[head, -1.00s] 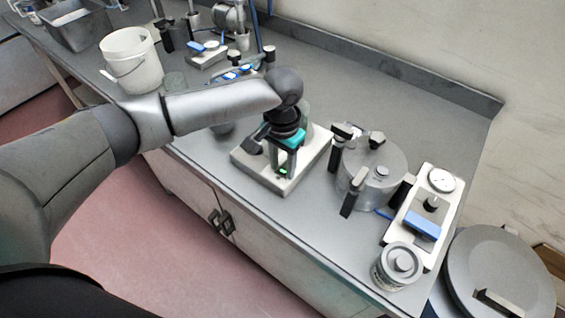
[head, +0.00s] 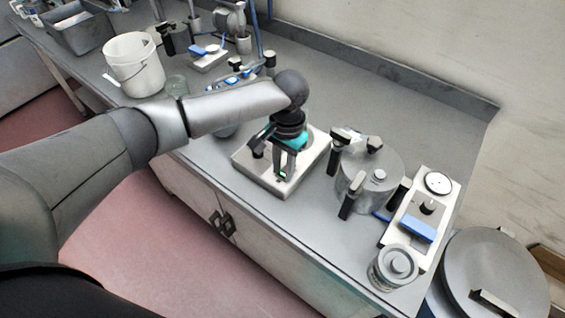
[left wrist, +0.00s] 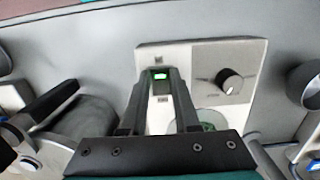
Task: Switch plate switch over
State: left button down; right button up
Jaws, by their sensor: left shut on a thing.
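The plate is a white, flat unit (head: 308,152) on the bench under my left gripper (head: 284,174). In the left wrist view its face (left wrist: 205,55) shows a black knob (left wrist: 229,81) and a green-lit switch (left wrist: 160,76). The fingers of my left gripper (left wrist: 159,73) point down at the plate, one on each side of the switch, and are shut on it. My fingers partly hide the plate around the switch. My right gripper is in neither view now.
A clamped metal pot (head: 371,176) stands right of the plate. Beyond it are a white unit with a blue part (head: 421,217) and a lidded tin (head: 393,267) near the front edge. A white bucket (head: 133,65) stands at the left. Bare bench lies behind the pot.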

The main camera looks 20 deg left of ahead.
pick_arm(q)
jog(key=shift+w+r+p, duration=0.2)
jog(key=shift+w+p, duration=0.05)
jog(key=shift+p, duration=0.1)
jog(key=shift+w+f+g+y, duration=0.1)
jog(key=shift+g+y, duration=0.2)
jog(key=shift+g, duration=0.4)
jog(key=c, duration=0.6)
grip_release()
jog(key=shift+c, duration=0.2)
jog(key=p+v, duration=0.1)
jog(key=v, duration=1.4)
jog(key=shift+w, duration=0.25)
jog(key=shift+d, duration=0.1)
